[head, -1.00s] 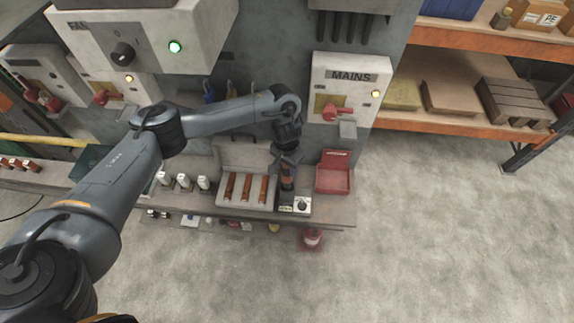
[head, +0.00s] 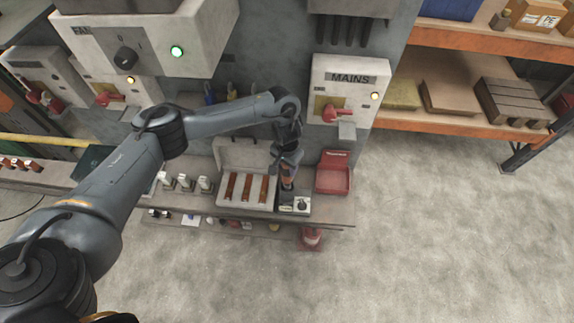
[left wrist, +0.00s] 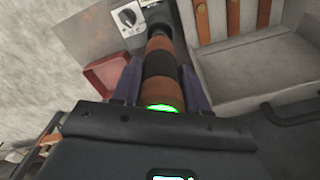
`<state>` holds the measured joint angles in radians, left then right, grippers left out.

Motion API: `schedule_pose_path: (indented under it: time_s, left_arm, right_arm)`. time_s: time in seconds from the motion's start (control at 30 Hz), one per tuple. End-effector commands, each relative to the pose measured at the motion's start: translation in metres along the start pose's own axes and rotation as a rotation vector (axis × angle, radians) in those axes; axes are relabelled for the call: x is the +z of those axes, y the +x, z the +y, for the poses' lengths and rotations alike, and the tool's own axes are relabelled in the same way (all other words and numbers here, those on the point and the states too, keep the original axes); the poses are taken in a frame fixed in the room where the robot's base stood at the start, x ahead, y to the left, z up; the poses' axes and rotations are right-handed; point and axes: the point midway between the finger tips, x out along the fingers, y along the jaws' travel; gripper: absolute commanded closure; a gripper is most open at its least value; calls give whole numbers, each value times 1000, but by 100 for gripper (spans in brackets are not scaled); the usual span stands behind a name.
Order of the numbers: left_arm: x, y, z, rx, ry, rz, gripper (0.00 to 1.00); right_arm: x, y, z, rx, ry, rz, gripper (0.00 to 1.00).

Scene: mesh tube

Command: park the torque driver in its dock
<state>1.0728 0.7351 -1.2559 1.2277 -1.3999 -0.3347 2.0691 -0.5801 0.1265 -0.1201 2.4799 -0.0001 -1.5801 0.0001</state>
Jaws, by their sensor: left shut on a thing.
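The torque driver (left wrist: 160,65) is orange-brown with a black band and a lit green ring, and its far end is dark. My left gripper (left wrist: 160,84) is shut on it, one finger on each side. In the head view the gripper (head: 287,166) hangs over the bench, and a short part of the driver (head: 287,184) shows below it. The driver's lower end is at a small dark block, apparently the dock (head: 286,201), beside a white dial panel (head: 302,204). I cannot tell whether the end is seated. My right gripper is not in view.
An open grey case (head: 233,205) with several orange-brown bars stands just left of the driver. A red bin (head: 334,180) is close on the right. The wall with the MAINS box (head: 350,92) rises behind. Open floor lies in front of the bench.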

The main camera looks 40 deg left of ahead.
Motion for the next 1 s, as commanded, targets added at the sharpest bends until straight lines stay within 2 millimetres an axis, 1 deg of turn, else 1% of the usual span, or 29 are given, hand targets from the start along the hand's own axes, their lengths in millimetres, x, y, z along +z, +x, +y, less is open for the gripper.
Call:
schedule_pose_path:
  time_s: [0.47,1.0]
  left_arm:
    - [-1,-1,0,1,0,2,100]
    - [-1,5,0,1,0,2,100]
  right_arm:
    - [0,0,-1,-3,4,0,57]
    - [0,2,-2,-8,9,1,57]
